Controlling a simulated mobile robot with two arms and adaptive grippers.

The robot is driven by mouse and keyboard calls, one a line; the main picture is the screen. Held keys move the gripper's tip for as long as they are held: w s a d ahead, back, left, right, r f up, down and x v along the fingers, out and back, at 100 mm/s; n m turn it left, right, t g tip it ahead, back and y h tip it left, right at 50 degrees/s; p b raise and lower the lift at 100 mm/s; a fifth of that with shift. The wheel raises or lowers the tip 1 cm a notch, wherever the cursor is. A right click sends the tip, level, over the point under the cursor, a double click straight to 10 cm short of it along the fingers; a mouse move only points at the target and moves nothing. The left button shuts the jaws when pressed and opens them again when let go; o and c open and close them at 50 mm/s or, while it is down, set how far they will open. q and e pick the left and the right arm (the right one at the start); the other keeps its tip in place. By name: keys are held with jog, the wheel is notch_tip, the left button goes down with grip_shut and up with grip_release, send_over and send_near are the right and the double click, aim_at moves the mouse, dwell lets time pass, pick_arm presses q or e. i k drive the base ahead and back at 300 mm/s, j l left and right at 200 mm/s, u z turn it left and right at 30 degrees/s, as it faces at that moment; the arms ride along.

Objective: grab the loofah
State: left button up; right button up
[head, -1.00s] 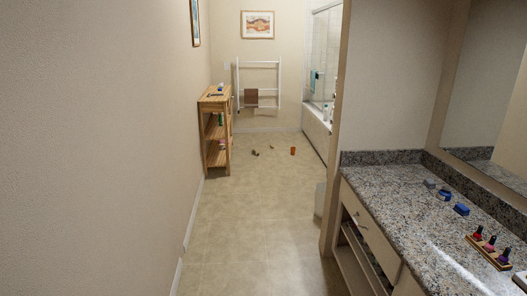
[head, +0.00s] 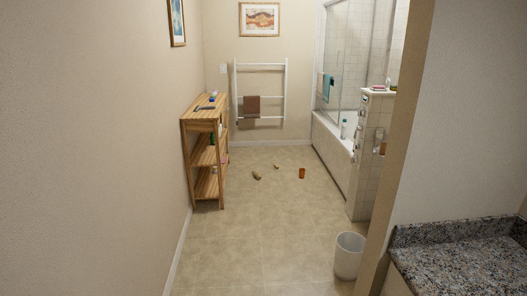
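I cannot make out a loofah for certain. A small brownish, elongated item (head: 257,175) lies on the floor ahead, and a smaller tan item (head: 276,166) lies just behind it to the right. Both are too small to identify, and either could be the loofah. Neither of my grippers is in view.
An orange cup-like item (head: 302,174) stands on the floor. A wooden shelf (head: 206,160) is along the left wall. A white bin (head: 349,256) stands by the doorway edge at right. A granite counter (head: 455,262) is at lower right. The floor between is clear.

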aim_at(255, 173)
jog(key=i, duration=2.4)
jog(key=i+l+u, duration=0.1)
jog(key=i, duration=1.05)
jog(key=i+l, duration=0.1)
jog(key=i, duration=1.1)
